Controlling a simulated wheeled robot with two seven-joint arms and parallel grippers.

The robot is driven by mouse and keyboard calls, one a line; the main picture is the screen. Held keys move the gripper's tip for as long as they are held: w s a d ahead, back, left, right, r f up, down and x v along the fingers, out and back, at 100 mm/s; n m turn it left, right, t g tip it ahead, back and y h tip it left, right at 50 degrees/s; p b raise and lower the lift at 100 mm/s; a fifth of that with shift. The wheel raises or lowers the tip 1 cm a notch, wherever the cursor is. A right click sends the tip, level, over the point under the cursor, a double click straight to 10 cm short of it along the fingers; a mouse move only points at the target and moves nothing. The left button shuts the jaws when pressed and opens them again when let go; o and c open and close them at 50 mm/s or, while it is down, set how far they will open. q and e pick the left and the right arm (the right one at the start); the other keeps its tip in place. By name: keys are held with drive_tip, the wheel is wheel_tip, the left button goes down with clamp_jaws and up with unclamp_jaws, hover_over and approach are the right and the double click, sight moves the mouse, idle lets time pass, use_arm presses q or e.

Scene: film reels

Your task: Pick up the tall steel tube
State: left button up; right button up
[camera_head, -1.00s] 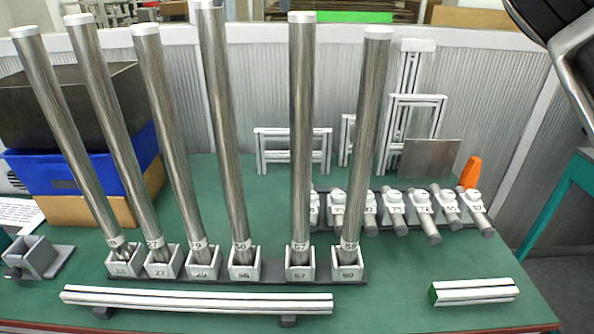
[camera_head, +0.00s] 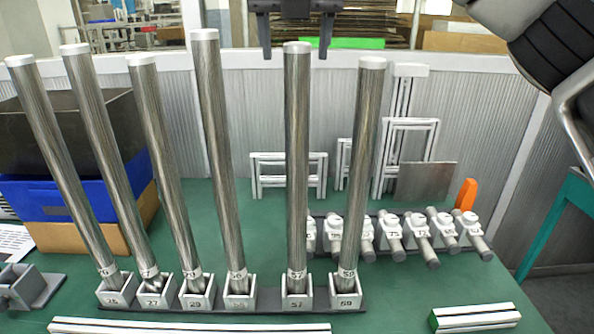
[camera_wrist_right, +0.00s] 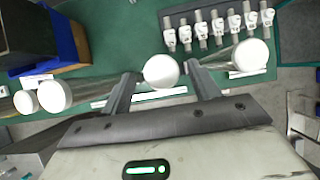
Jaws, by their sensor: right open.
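Several tall steel tubes with white caps stand in a row of numbered grey holders. One tube (camera_head: 297,160) stands in the holder marked 57; the tube left of it (camera_head: 222,150) reaches higher in the picture. My right gripper (camera_head: 297,52) points down, open and empty, at the top of the 57 tube. In the right wrist view, a white tube cap (camera_wrist_right: 160,71) shows between the open fingertips (camera_wrist_right: 163,80), with a gap to the right finger; contact on the left is unclear. My left gripper is not in view.
Another tube (camera_head: 361,170) stands close on the right. Several short tubes with white fittings (camera_head: 390,232) lie behind the row. A blue crate (camera_head: 60,198) is at the left, and a white bar (camera_head: 475,316) at the front right.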

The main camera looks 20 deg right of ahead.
sight(297, 69)
drive_tip(key=shift+s+p+x, duration=0.1)
drive_tip(key=shift+p+x, duration=0.2)
drive_tip(key=shift+x, duration=0.85)
drive_tip(key=shift+s+p+x, duration=0.15)
drive_tip(key=shift+p+x, duration=0.1)
drive_tip(key=shift+x, duration=0.95)
drive_tip(key=shift+d, duration=0.1)
clamp_jaws()
